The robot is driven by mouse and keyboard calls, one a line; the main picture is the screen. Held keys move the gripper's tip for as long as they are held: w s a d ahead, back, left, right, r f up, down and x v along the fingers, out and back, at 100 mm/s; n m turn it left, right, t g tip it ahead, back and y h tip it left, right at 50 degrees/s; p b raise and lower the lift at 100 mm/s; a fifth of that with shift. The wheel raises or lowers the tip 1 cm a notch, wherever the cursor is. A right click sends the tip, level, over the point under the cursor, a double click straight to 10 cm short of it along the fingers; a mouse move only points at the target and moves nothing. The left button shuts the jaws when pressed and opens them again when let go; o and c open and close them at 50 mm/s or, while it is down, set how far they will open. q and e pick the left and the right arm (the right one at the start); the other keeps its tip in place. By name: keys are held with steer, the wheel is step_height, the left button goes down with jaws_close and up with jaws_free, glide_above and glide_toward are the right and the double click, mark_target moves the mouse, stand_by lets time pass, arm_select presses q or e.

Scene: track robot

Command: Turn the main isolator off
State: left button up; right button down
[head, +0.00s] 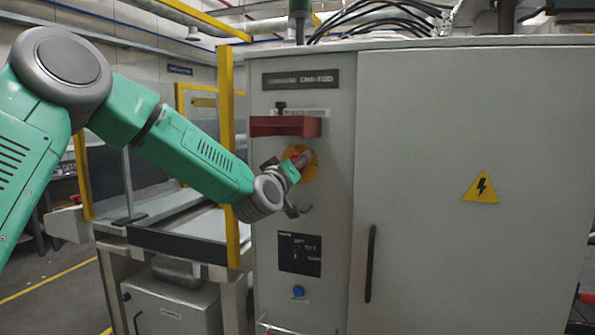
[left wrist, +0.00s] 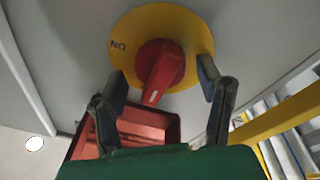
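The main isolator is a red rotary handle (left wrist: 160,68) on a round yellow plate (left wrist: 185,20), on the front of a grey cabinet. In the left wrist view its white-marked grip points down and slightly left; letters on the plate read "NO", possibly "ON" upside down. In the head view the yellow plate (head: 313,172) is partly hidden by my left gripper (head: 294,163). In the left wrist view the gripper (left wrist: 161,76) is open, with one finger on each side of the handle and gaps visible. My right gripper is not in view.
A red box-like bracket (head: 285,126) juts out just above the isolator. A black panel (head: 299,254) and a blue button (head: 298,292) are below. A yellow post (head: 228,150) stands left of the cabinet, close to my left arm. The cabinet door (head: 470,120) is closed.

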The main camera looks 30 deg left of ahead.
arm_select(q)
steer(key=shift+s+f, duration=0.15)
steer(key=shift+f, duration=0.3)
steer(key=v, duration=1.1)
steer(key=shift+s, duration=0.45)
steer(key=shift+a, duration=0.1)
steer(key=s+d+f+m+g+h+b, duration=0.1)
steer(key=s+d+f+m+g+h, duration=0.15)
steer(key=f, duration=0.85)
steer(key=s+d+f+m+g+h, duration=0.1)
steer(key=s+d+f+m+g, duration=0.2)
steer(key=f, duration=0.9)
steer(key=s+d+f+m+g+h+b, duration=0.1)
steer(key=s+d+f+g, duration=0.25)
steer(key=f, duration=0.75)
steer(key=s+d+f+m+g, duration=0.1)
steer(key=s+f+g, duration=0.3)
steer(key=s+f, duration=0.6)
steer(key=s+d+f+m+g, duration=0.2)
steer(key=s+f+g, duration=0.3)
steer(key=s+f, duration=0.5)
steer(key=s, duration=0.8)
steer(key=shift+d+m+g+b, duration=0.3)
steer(key=shift+m+b, duration=0.05)
steer(key=shift+b, duration=0.05)
